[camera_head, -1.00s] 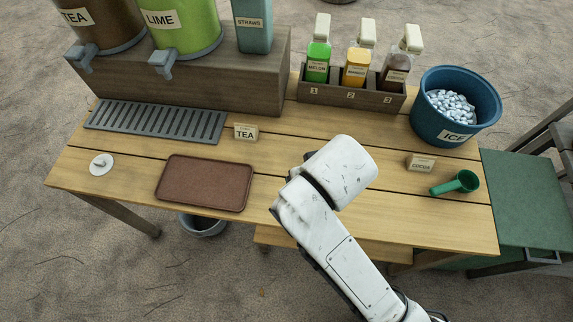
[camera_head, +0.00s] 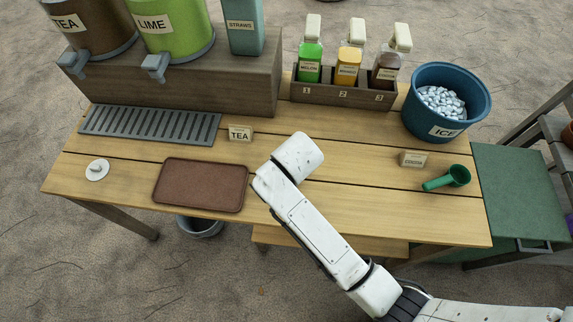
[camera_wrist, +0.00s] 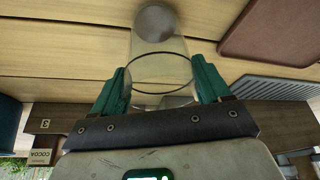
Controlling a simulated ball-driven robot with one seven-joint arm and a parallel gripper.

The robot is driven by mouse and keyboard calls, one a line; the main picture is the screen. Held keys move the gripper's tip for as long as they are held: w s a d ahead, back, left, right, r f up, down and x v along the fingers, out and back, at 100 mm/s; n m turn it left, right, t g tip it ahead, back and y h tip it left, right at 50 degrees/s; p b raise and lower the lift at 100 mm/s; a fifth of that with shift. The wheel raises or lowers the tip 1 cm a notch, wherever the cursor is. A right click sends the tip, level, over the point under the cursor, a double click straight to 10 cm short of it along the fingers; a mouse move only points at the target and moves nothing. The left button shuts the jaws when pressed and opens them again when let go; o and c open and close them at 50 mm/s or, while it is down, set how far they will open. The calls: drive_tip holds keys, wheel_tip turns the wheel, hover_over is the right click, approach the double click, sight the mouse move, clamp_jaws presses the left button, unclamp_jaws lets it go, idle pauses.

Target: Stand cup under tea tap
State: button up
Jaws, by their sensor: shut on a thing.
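The brown tea dispenser (camera_head: 98,32) stands at the back left on a raised wooden block, with its grey tea tap (camera_head: 71,68) at the front. A grey slatted drip tray (camera_head: 150,125) lies below the taps. In the wrist view, my gripper (camera_wrist: 160,78) has its teal fingers shut on a clear cup (camera_wrist: 158,66), with a grey round shape at the cup's far end. In the head view, my white wrist (camera_head: 298,158) is over the table's middle, right of the brown tray. It hides the fingers and cup there.
The green lime dispenser (camera_head: 170,30) and its tap stand right of the tea. A TEA sign (camera_head: 240,134) stands beside the drip tray. A brown tray (camera_head: 198,185) and white disc (camera_head: 97,170) lie in front. Bottles (camera_head: 347,65), ice bucket (camera_head: 446,100) and green scoop (camera_head: 447,178) are at right.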

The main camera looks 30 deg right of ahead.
drive_tip(key=shift+f, duration=0.15)
drive_tip(key=o, duration=1.4)
drive_tip(key=v, duration=1.2)
drive_tip(key=s+d+f+g, duration=0.1)
drive_tip(key=s+d+f, duration=0.2)
drive_tip(key=s, duration=0.3)
drive_tip(key=s+d+f+n+g, duration=0.1)
drive_tip(key=s+d+f, duration=0.2)
drive_tip(key=s, duration=0.4)
drive_tip(key=s+d+f+n+g, duration=0.1)
drive_tip(key=s+d+f, duration=0.2)
drive_tip(key=s, duration=0.3)
drive_tip(key=shift+s+d+y, duration=0.4)
drive_tip(key=shift+d, duration=0.1)
